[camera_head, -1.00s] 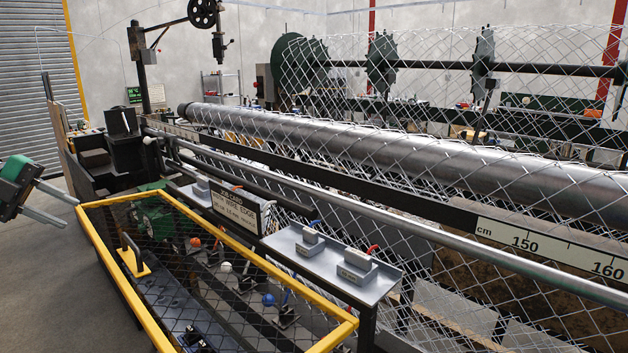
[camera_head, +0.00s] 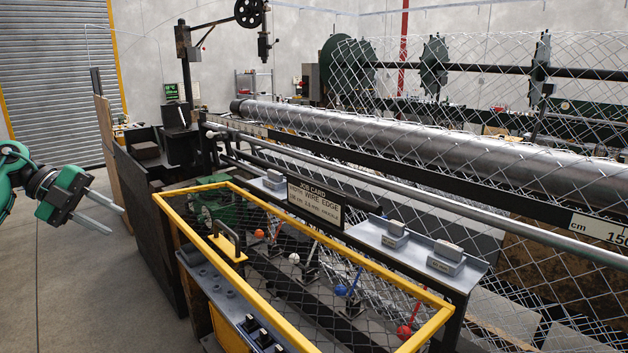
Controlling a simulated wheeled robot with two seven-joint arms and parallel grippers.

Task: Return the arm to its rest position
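My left gripper (camera_head: 120,223) is at the left edge of the view, its green and black wrist reaching in from the left. Its two grey fingers point right and slightly down, with a gap between them and nothing held. It hangs over the open floor, apart from the weaving machine and its yellow-framed guard. My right gripper is not in view.
The yellow-framed mesh guard (camera_head: 174,217) stands right of my gripper, with several coloured ball-topped levers behind it. A job card sign (camera_head: 314,198) and a grey shelf (camera_head: 406,246) stand beyond it. A long steel roller (camera_head: 380,135) runs behind. The concrete floor (camera_head: 80,300) at left is clear.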

